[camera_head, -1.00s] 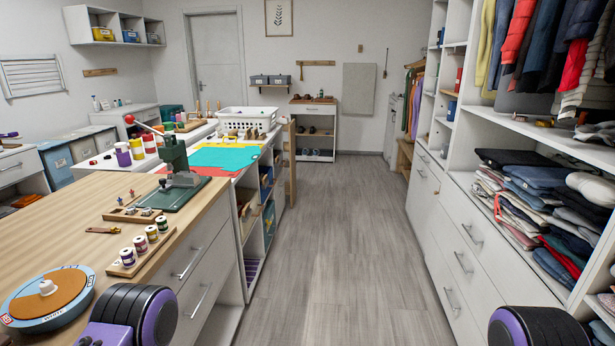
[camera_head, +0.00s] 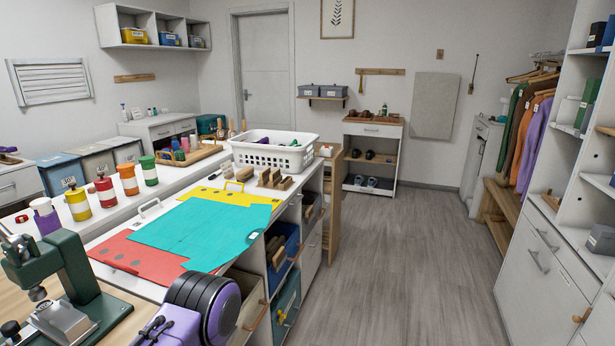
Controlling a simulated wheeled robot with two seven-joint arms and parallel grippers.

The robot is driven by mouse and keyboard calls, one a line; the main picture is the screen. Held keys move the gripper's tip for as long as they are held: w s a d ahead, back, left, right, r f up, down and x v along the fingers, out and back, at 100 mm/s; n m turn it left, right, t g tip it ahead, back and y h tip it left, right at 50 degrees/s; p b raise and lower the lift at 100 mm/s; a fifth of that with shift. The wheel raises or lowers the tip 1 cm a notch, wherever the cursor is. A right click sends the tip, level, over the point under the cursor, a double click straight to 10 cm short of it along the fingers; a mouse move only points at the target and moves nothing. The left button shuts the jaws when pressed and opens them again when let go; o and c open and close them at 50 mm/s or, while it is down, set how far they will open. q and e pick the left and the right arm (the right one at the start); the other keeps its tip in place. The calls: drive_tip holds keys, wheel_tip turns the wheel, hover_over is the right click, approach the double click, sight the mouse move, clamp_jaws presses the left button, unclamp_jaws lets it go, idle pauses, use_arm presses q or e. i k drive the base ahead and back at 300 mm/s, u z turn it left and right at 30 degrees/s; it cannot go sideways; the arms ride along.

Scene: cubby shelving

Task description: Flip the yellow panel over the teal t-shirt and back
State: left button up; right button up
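The teal t-shirt (camera_head: 203,232) lies flat on the counter on the left side of the head view. The yellow panel (camera_head: 222,196) lies flat at the far side of the shirt, partly covered by it. A red panel (camera_head: 148,262) lies at the near side, also partly under the shirt. Neither of my grippers is in view. Only a purple and black part of my own arm shows at the bottom, in front of the counter's near edge.
A white laundry basket (camera_head: 275,152) and wooden blocks (camera_head: 275,178) stand behind the panels. A green press (camera_head: 65,280) stands at the near left. The floor (camera_head: 400,260) on the right is clear up to the shelving.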

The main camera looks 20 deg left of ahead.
sight(241, 199)
drive_tip(key=i, duration=1.25)
drive_tip(key=u, duration=0.1)
